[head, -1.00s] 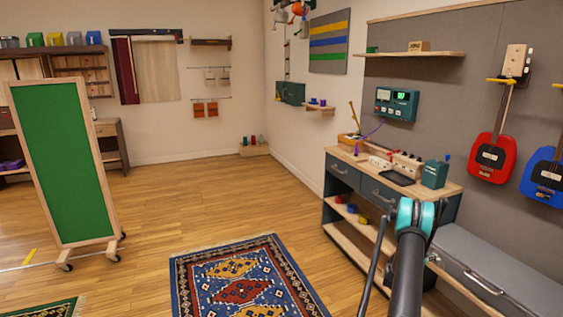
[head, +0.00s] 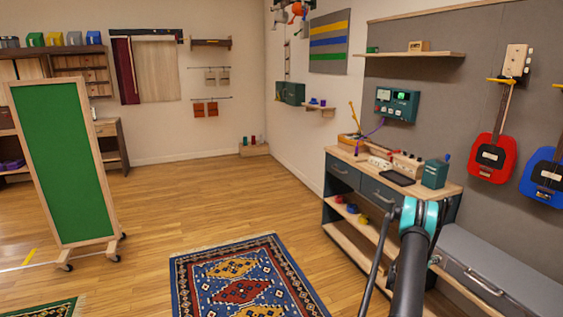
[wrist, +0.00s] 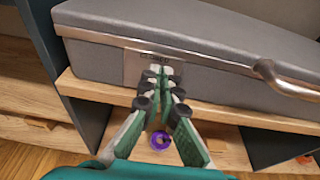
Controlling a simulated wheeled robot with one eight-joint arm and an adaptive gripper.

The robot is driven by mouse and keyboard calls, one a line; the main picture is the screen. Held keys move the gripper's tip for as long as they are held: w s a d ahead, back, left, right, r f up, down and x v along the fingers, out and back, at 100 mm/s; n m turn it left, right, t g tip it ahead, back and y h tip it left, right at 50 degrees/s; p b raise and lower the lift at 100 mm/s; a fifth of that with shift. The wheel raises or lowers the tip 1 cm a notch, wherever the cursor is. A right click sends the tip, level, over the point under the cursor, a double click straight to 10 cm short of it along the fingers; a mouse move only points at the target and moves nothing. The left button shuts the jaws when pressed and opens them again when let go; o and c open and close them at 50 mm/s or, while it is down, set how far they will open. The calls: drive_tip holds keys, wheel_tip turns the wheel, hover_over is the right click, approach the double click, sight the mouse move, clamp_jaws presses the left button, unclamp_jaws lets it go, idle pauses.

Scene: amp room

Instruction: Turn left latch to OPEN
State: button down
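A grey case (wrist: 190,60) lies on a wooden shelf, and it also shows at the lower right of the head view (head: 515,275). A metal plate (wrist: 140,68) with small lettering, too blurred to read, sits on its front under a metal trim strip. My gripper (wrist: 164,72) is right in front of this plate, its fingertips overlapping the plate's right part. The fingertips are close together. I cannot tell whether they touch anything. No latch lever shows clearly; the fingers may hide it. In the head view my arm hides the case's left end and my gripper is out of sight.
A metal handle (wrist: 285,82) sticks out from the case front, right of my fingers. A purple ring (wrist: 160,140) lies below, seen between the fingers. A dark upright panel (wrist: 55,70) stands close on the left. A workbench (head: 340,160) stands beyond my arm.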

drive_tip(key=shift+s, duration=0.1)
idle(0.3)
drive_tip(key=shift+s+d+r, duration=0.1)
drive_tip(key=shift+r, duration=0.25)
drive_tip(key=f+v, duration=0.1)
drive_tip(key=v, duration=0.5)
drive_tip(key=shift+f, duration=0.2)
drive_tip(key=w+d+g+y, duration=0.1)
drive_tip(key=w+d+y, duration=0.1)
drive_tip(key=w+d, duration=0.2)
drive_tip(key=shift+w+d+y, duration=0.3)
drive_tip(key=shift+w+y, duration=0.1)
drive_tip(key=shift+w, duration=0.05)
idle(0.6)
drive_tip(key=shift+s+f, duration=0.1)
idle(0.6)
